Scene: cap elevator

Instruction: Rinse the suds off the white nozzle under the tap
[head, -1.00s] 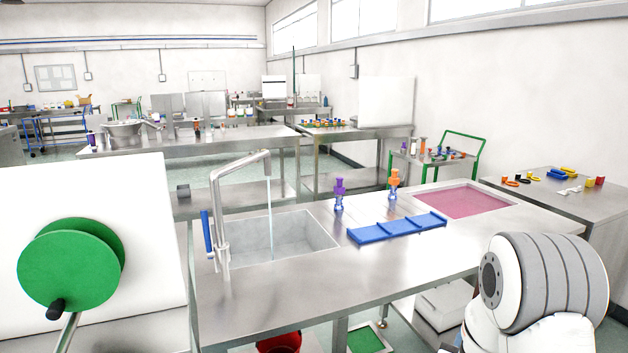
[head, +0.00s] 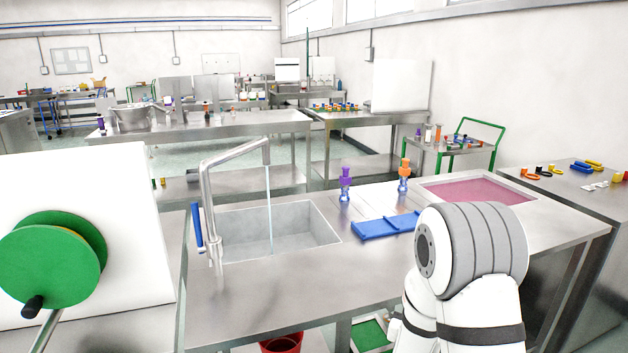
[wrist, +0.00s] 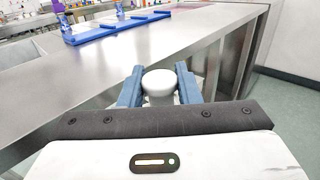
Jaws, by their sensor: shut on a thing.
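In the wrist view, my gripper (wrist: 160,86) is shut on the white nozzle (wrist: 159,82), a rounded white piece between its two blue fingers. Suds on it cannot be made out at this size. The held nozzle is in front of the steel counter's edge. In the head view, the tap (head: 213,195) stands at the left of the sink, and a thin stream of water (head: 270,205) falls from its spout into the sink (head: 300,222). The gripper and nozzle are hidden in the head view, where only my arm shows, right of the sink.
A blue tray (head: 385,226) lies right of the sink. A purple-topped bottle (head: 345,184) and an orange-topped one (head: 404,175) stand behind it. A pink recessed panel (head: 480,191) is farther right. A white board with a green reel (head: 48,258) stands at left. The front counter is clear.

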